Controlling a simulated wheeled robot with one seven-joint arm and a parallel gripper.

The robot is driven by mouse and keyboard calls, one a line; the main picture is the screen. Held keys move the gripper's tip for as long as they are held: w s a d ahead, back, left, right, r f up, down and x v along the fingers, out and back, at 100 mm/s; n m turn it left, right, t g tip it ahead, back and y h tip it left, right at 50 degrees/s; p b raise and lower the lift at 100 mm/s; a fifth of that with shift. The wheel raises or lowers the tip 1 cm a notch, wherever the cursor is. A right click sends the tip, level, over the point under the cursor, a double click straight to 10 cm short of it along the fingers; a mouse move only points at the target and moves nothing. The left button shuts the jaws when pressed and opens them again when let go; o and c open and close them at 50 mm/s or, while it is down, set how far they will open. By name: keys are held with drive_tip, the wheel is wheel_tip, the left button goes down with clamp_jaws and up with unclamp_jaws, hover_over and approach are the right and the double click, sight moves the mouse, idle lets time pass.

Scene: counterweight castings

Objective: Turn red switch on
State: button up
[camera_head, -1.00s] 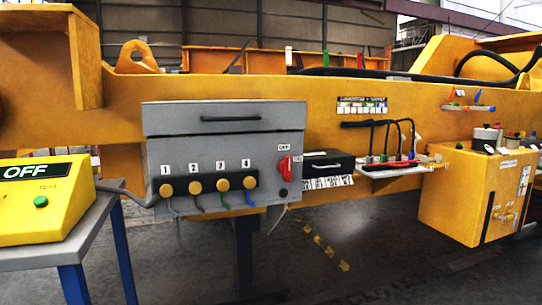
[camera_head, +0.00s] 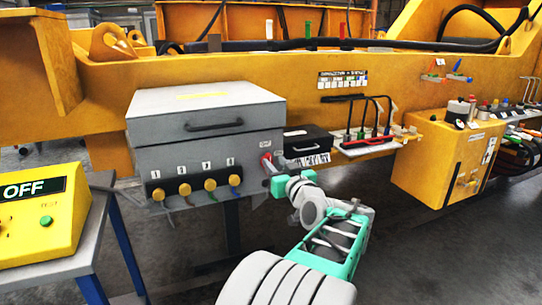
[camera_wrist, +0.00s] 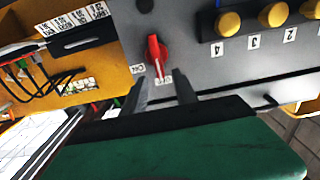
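The red switch (camera_wrist: 155,52) is on the grey control box (camera_wrist: 225,75), which the wrist view shows upside down. Its handle lies nearly along the picture's vertical, with one end near the lower label, seemingly OFF; another label, seemingly ON, is at its lower left. My gripper (camera_wrist: 161,90) is open, its two fingers apart and pointing at the switch. The tips look just short of the handle; contact cannot be told. In the head view, my gripper (camera_head: 276,178) is at the box's right front, and only a bit of the red switch shows (camera_head: 266,161).
Yellow knobs (camera_head: 184,189) with cables sit left of the switch in the head view. A black box (camera_head: 306,141) and a tool shelf (camera_head: 368,146) are to the right. A yellow OFF panel (camera_head: 60,235) stands on a table at far left.

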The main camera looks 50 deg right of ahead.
sight(270, 159)
drive_tip(key=x, duration=0.3)
drive_tip(key=shift+w+d, duration=0.2)
drive_tip(key=shift+w, duration=0.15)
clamp_jaws()
drive_tip(key=shift+f, duration=0.15)
